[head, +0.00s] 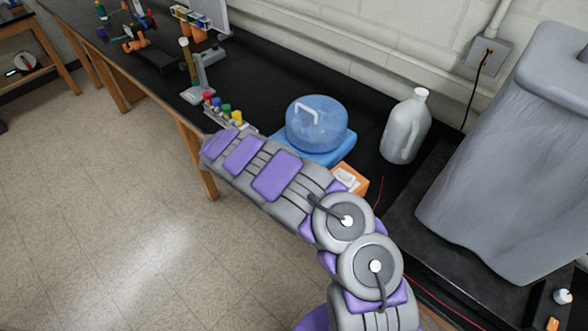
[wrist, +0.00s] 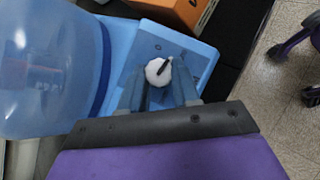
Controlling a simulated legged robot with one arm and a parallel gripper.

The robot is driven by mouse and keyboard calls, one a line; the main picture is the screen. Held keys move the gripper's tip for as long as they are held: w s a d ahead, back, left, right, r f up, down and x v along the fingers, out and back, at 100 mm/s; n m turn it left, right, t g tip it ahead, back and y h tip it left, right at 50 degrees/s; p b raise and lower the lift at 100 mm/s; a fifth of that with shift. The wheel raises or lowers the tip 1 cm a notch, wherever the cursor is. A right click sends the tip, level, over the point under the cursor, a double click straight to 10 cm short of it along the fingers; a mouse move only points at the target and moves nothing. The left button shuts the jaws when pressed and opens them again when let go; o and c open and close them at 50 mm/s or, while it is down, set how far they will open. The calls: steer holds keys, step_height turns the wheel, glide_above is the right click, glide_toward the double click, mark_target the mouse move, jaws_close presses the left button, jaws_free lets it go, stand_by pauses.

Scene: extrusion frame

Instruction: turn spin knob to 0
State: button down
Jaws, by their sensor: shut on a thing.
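The spin knob (wrist: 158,72) is a round white dial with a dark pointer mark, set on the flat front part of a light blue device base (wrist: 192,47). In the wrist view the mark points toward the upper right; I cannot read any numbers around it. My gripper (wrist: 160,86) is shut on the knob, one grey finger on each side. A clear blue dome (wrist: 45,65) stands on the same base, to the left. The dome (head: 317,124) also shows in the head view, but my arm hides the knob and my fingers there.
An orange box (head: 350,181) stands beside the blue base, and it also shows in the wrist view (wrist: 180,10). A white jug (head: 406,126) is to the right, and a large grey covered bin (head: 505,160) beyond it. Bottles with coloured caps (head: 222,108) stand left of the dome.

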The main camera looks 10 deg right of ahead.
steer(key=n+t, duration=0.1)
steer(key=n, duration=0.1)
steer(key=n+t, duration=0.1)
steer(key=n, duration=0.1)
steer(key=n+t, duration=0.1)
steer(key=n, duration=0.1)
steer(key=shift+s+h+p, duration=0.25)
steer(key=shift+h+p, duration=0.05)
steer(key=shift+h, duration=0.1)
steer(key=shift+n+t+y, duration=0.3)
steer(key=shift+n+t, duration=0.8)
steer(key=shift+n, duration=0.7)
steer(key=c, duration=0.8)
jaws_free()
steer(key=p+v, duration=0.1)
steer(key=v, duration=1.6)
steer(key=shift+s+a+f+p, duration=0.2)
steer(key=shift+a+p, duration=0.1)
steer(key=shift+p, duration=0.1)
steer(key=shift+r, duration=0.1)
